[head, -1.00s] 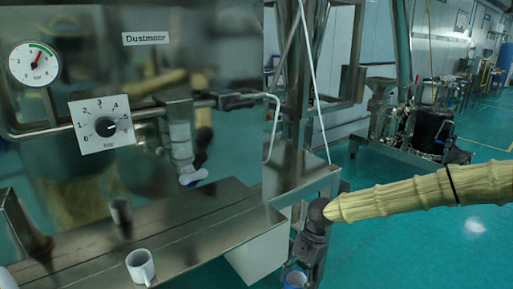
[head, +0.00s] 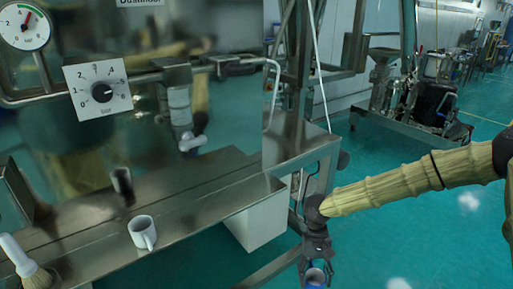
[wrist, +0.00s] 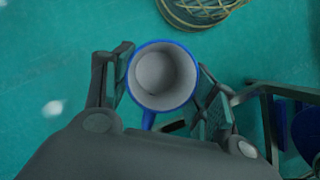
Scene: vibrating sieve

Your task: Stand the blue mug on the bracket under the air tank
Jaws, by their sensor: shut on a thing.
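A dark blue shape (wrist: 306,132) behind a frame shows at the wrist view's right edge.
A steel bench (head: 205,205) carries a white mug (head: 142,232) and a brush (head: 28,267). A white bin (head: 258,224) hangs below its edge, left of my gripper. Steel frame legs stand close by. Open floor lies to the right.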

